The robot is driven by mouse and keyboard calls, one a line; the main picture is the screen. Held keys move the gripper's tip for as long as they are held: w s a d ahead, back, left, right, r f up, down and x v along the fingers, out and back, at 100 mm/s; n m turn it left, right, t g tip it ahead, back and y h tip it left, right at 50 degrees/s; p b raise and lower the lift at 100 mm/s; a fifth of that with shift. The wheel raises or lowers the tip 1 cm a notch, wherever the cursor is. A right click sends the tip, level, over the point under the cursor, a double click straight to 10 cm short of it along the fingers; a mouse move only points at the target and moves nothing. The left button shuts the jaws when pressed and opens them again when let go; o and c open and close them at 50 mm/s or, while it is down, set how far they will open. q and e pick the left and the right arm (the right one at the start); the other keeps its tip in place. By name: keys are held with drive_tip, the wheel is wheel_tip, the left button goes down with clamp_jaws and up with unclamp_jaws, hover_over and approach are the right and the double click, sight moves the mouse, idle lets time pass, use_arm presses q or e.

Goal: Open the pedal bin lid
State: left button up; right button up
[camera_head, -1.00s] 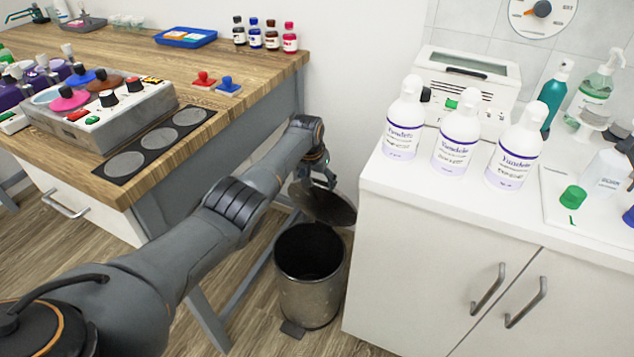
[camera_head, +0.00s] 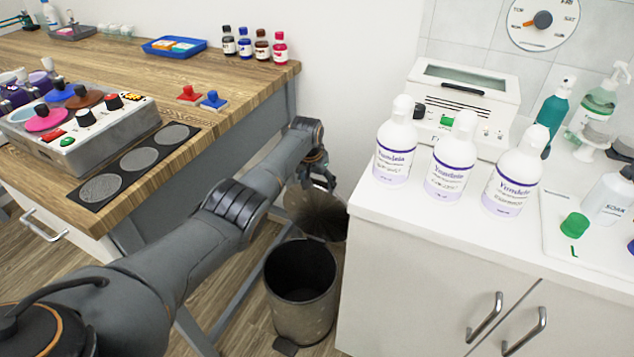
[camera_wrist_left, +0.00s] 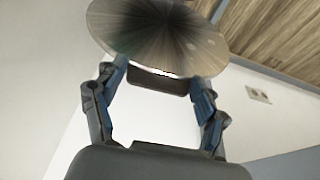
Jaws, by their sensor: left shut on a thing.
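The pedal bin (camera_head: 302,315) is a metal cylinder with a dark, open mouth, on the floor between the wooden bench and the white cabinet. Its round lid (camera_head: 322,222) stands steeply raised behind the mouth. My left gripper (camera_head: 322,180) is at the lid's upper edge, shut on it. In the left wrist view the shiny lid (camera_wrist_left: 165,30) lies at the tips of the left gripper (camera_wrist_left: 160,80); the exact contact is hard to see. The pedal (camera_head: 285,345) shows at the bin's front foot. My right gripper is not in view.
The wooden bench (camera_head: 225,125) and its grey legs are close on the left of the bin. The white cabinet (camera_head: 420,290) is close on its right, with several white bottles on top. The wall (camera_head: 350,80) is behind.

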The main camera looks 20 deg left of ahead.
use_arm(q)
drive_tip(key=shift+s+f, duration=0.25)
drive_tip(key=shift+f, duration=0.15)
drive_tip(key=o, duration=1.4)
drive_tip(key=shift+d, duration=0.1)
drive_tip(key=o, duration=0.3)
drive_tip(key=shift+w+f, duration=0.1)
drive_tip(key=shift+w, duration=0.1)
drive_tip(key=shift+r, duration=0.35)
drive_tip(key=shift+r, duration=0.45)
drive_tip(key=v, duration=1.1)
drive_tip(key=shift+f, duration=0.1)
